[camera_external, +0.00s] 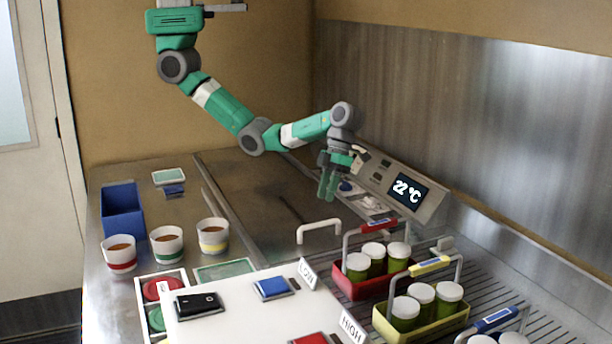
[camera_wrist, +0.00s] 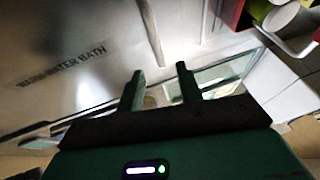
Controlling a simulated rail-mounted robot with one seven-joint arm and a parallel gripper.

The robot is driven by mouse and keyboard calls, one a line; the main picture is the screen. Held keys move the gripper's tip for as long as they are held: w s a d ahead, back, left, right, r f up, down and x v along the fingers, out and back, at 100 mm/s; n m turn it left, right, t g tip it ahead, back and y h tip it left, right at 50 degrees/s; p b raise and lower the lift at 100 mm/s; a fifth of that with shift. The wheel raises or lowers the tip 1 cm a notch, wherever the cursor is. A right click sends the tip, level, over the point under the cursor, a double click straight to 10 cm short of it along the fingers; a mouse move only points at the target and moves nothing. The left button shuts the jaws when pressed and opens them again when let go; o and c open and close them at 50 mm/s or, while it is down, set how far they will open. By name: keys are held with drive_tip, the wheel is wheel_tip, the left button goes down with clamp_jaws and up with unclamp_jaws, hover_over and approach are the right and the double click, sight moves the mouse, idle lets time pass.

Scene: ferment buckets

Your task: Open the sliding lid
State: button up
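The metal sliding lid (camera_external: 262,215) is a flat steel panel in the middle of the counter, beside the control box. A white bar handle (camera_external: 318,230) stands near its front right. In the wrist view the lid surface (camera_wrist: 95,40) bears the words "WARM WATER BATH", and a pale bar (camera_wrist: 153,35) that looks like the handle runs ahead of the fingers. My gripper (camera_external: 328,187) points down above the counter, behind the handle and apart from it. In the wrist view my gripper (camera_wrist: 160,72) has its two green fingers spread with nothing between them.
A control box reading 22 °C (camera_external: 408,190) stands close right of my gripper. A red carrier (camera_external: 350,286) and a yellow carrier (camera_external: 400,334) hold white-capped green jars at front right. Three cups (camera_external: 168,246) and a blue bin (camera_external: 122,212) stand left. A white board (camera_external: 240,315) lies in front.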

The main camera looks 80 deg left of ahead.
drive_tip(key=x, duration=0.4)
drive_tip(key=p+x, duration=0.1)
drive_tip(key=x, duration=0.3)
drive_tip(key=shift+a, duration=0.25)
drive_tip(key=shift+r, duration=0.1)
clamp_jaws()
